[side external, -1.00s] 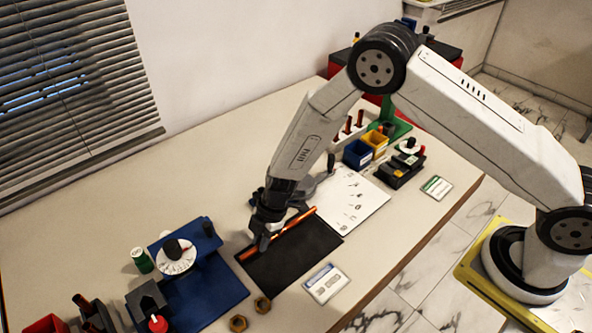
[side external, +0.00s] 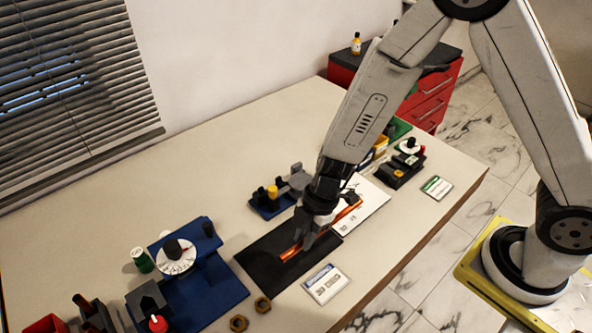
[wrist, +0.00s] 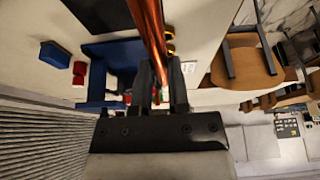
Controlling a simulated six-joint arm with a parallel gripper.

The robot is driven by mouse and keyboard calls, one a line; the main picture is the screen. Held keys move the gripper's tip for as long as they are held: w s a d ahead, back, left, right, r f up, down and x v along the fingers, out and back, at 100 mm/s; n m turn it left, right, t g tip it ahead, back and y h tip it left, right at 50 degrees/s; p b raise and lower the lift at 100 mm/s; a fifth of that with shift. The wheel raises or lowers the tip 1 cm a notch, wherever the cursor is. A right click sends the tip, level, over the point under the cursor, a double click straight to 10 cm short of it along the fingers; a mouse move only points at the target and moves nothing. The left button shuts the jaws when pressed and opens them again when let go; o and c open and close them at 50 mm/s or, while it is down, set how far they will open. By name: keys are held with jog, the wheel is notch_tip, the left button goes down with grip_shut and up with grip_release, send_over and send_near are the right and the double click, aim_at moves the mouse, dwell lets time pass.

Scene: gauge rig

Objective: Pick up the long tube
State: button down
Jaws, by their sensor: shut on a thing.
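The long tube (side external: 347,209) is a thin copper-orange rod. In the side view it runs slantwise across the black mat (side external: 262,262), its upper right end past the mat's edge over the white sheet. It looks held above the mat, though the height is hard to judge. My gripper (side external: 304,243) is shut on the tube partway along it and hides part of it. In the wrist view the tube (wrist: 150,35) passes between the fingers of my gripper (wrist: 160,88) and runs out of the top of the frame.
A blue fixture with a white dial (side external: 176,257) stands left of the mat. A small blue fixture with a yellow part (side external: 272,195) stands behind the mat. The table's back left is clear.

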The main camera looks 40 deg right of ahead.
jog(key=shift+s+d+r, duration=0.25)
jog(key=shift+s+r, duration=0.05)
jog(key=shift+s, duration=0.35)
jog(key=shift+s+d+r, duration=0.25)
jog(key=shift+s+r, duration=0.05)
jog(key=shift+s, duration=0.3)
jog(key=w+d, duration=0.2)
jog(key=w, duration=1.3)
jog(key=w+d, duration=0.8)
jog(key=w, duration=0.3)
jog(key=shift+d+f, duration=0.2)
jog(key=shift+f, duration=0.05)
jog(key=shift+f, duration=0.25)
